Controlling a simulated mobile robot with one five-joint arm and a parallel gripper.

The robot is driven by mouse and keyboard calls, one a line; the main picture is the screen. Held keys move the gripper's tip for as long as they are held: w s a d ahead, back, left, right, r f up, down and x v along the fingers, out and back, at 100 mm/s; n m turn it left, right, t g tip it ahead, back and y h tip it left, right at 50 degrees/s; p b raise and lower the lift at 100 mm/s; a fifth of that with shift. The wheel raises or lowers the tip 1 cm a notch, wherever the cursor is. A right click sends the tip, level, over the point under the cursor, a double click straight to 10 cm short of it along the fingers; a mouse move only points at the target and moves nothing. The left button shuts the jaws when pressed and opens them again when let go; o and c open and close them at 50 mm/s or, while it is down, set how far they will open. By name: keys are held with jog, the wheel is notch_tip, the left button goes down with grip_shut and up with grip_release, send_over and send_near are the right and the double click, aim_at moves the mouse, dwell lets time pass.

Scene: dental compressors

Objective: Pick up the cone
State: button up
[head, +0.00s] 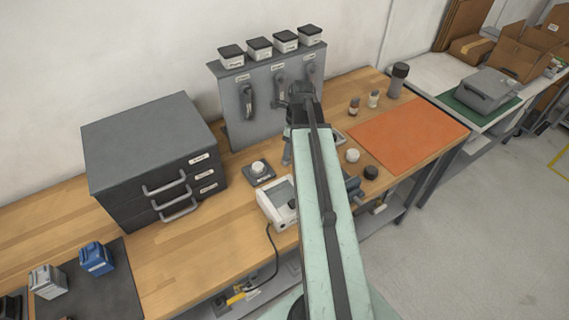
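I cannot make out a clear cone in the head view. Small round items lie on the wooden bench right of my arm: a white one (352,155) and a black one (371,172). Their exact shapes are too small to tell. My arm reaches over the bench from the bottom of the view toward the grey upright panel (240,112). Its dark far end is in front of the panel. The arm hides part of the bench, and my gripper's fingers cannot be made out.
A grey drawer cabinet (150,150) stands left. A white device (278,205) and a black box with a white knob (260,172) sit near the arm. Two small bottles (354,106) (374,98) and a dark cylinder (398,80) stand behind the clear orange mat (410,132).

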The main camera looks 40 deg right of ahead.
jog(key=f+b, duration=0.4)
jog(key=f, duration=0.1)
jog(key=shift+w+a+f+b, duration=0.1)
jog(key=shift+w+a+b, duration=0.05)
jog(key=shift+a+b, duration=0.15)
jog(key=shift+r, duration=0.2)
grip_shut()
